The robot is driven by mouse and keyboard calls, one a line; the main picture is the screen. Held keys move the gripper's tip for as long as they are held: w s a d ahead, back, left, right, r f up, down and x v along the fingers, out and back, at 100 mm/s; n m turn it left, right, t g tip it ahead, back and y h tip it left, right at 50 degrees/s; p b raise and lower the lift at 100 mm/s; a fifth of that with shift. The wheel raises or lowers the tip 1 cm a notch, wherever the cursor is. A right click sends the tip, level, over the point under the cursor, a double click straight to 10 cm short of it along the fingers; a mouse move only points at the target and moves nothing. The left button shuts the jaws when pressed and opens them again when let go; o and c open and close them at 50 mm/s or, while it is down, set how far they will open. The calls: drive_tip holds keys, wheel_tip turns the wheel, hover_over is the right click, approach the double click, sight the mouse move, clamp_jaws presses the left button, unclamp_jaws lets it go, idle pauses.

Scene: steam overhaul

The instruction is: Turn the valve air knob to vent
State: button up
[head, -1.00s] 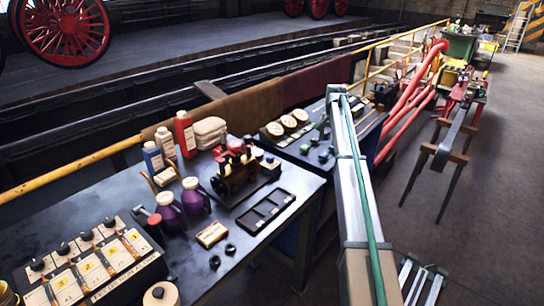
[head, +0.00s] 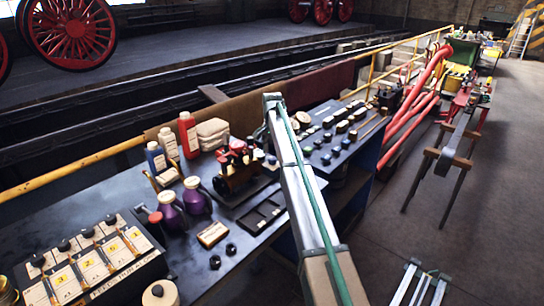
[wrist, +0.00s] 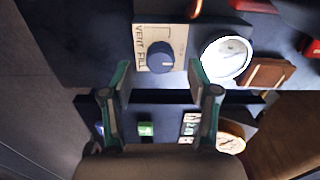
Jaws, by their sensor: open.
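The valve air knob (wrist: 161,57) is a round blue knob on a pale plate (wrist: 143,64) at the top middle of the wrist view. The plate's lettering reads VENT and FILL, turned sideways. A short light pointer line shows on the knob, but I cannot tell for sure which word it matches. My gripper (wrist: 160,80) is open and empty. Its two green-tipped fingers stand left and right of the knob, below it in the picture, and do not visibly touch it. In the head view my arm reaches over the bench and the gripper cannot be made out.
A white-faced gauge (wrist: 227,58) and a brown block (wrist: 269,72) sit right of the knob. A green button (wrist: 145,129) and a second dial (wrist: 231,138) lie lower. In the head view, bottles (head: 187,134) and a labelled control box (head: 90,265) crowd the near bench.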

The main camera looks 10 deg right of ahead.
sight(273, 158)
drive_tip(key=shift+f, duration=1.6)
clamp_jaws()
drive_tip(key=shift+n, duration=0.3)
drive_tip(key=n, duration=1.1)
drive_tip(key=shift+d, duration=0.1)
drive_tip(key=shift+n, duration=0.3)
